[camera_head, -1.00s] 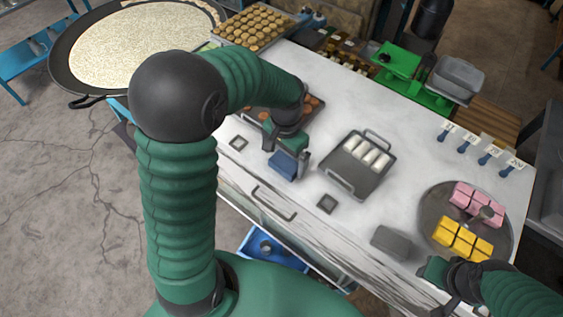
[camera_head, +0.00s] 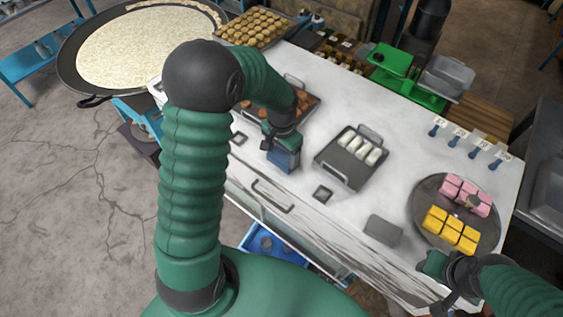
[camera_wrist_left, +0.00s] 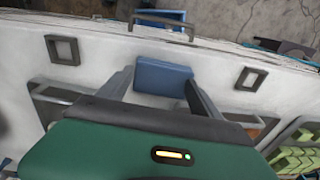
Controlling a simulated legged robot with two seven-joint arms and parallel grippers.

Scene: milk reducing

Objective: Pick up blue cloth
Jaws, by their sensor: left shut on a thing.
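The blue cloth (camera_head: 286,161) is a small folded block near the front edge of the white counter, below the tray of brown pieces. My left gripper (camera_head: 281,150) is directly at it and shut on it. In the left wrist view the blue cloth (camera_wrist_left: 163,77) lies between the two grey fingertips of my left gripper (camera_wrist_left: 158,88). I cannot tell whether it touches the counter. My right gripper (camera_head: 440,287) is at the counter's front right, away from the cloth; its jaw opening is unclear.
A tray of white rolls (camera_head: 345,168) stands right of the cloth. A grey block (camera_head: 383,230) and a round plate (camera_head: 425,191) with yellow and pink pieces are farther right. A tray of brown pieces (camera_head: 314,105) lies behind my left gripper. Bare counter (camera_head: 300,208) lies in front.

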